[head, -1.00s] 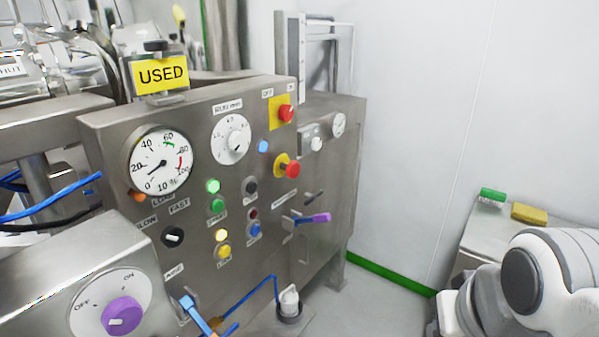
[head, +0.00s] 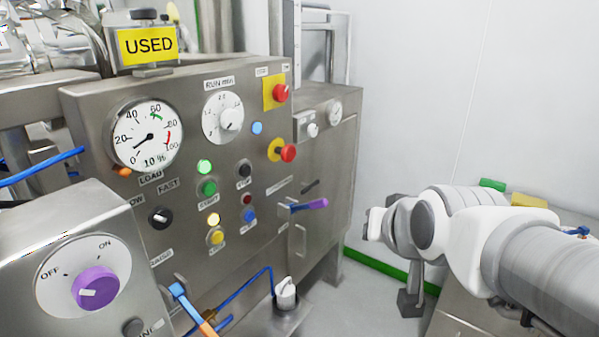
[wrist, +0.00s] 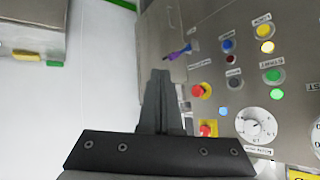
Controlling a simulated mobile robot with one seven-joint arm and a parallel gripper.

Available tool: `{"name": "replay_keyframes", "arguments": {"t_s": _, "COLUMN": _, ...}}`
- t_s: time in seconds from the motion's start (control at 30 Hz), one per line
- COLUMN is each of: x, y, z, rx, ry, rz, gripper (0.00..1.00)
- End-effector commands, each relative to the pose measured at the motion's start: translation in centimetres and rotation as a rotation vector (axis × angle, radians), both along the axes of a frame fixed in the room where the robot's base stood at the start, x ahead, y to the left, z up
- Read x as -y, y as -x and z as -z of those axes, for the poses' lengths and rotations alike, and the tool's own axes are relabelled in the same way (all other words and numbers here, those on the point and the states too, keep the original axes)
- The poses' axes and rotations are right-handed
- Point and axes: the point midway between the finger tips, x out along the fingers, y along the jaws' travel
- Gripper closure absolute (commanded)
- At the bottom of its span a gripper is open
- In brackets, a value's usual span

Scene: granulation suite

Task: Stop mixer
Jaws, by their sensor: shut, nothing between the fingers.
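The steel control panel (head: 255,110) fills the middle of the head view. Its black button labelled STOP (head: 243,168) sits right of the lit green lamp (head: 204,167) and the green START button (head: 208,187). In the wrist view the panel is upside down, with the black button (wrist: 235,83) left of the green START button (wrist: 272,76). Two red mushroom buttons on yellow show, the upper (head: 281,92) and the lower (head: 288,152). My gripper (wrist: 160,74) is shut and empty, apart from the panel, with the panel to its right in the wrist view.
A purple-ended lever (head: 316,204) sticks out of the panel low on the right. A grey box with a purple OFF/ON knob (head: 95,288) stands front left. A yellow USED sign (head: 148,46) stands on top. A bench with a green block (head: 492,185) is behind my arm.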

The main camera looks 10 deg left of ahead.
Motion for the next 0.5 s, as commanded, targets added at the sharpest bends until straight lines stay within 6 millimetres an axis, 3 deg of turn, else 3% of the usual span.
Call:
{"name": "replay_keyframes", "arguments": {"t_s": 0.03, "x": -1.4, "y": -1.7, "z": 1.2, "rx": 0.045, "ry": -0.03, "rz": -0.007, "gripper": 1.0}}
{"name": "replay_keyframes", "arguments": {"t_s": 0.2, "x": -5.7, "y": -6.8, "z": 1.5, "rx": 0.221, "ry": -0.157, "rz": -0.008, "gripper": 1.0}}
{"name": "replay_keyframes", "arguments": {"t_s": 0.5, "x": -12.3, "y": -12.7, "z": 2.6, "rx": 0.502, "ry": -0.407, "rz": 0.016, "gripper": 1.0}}
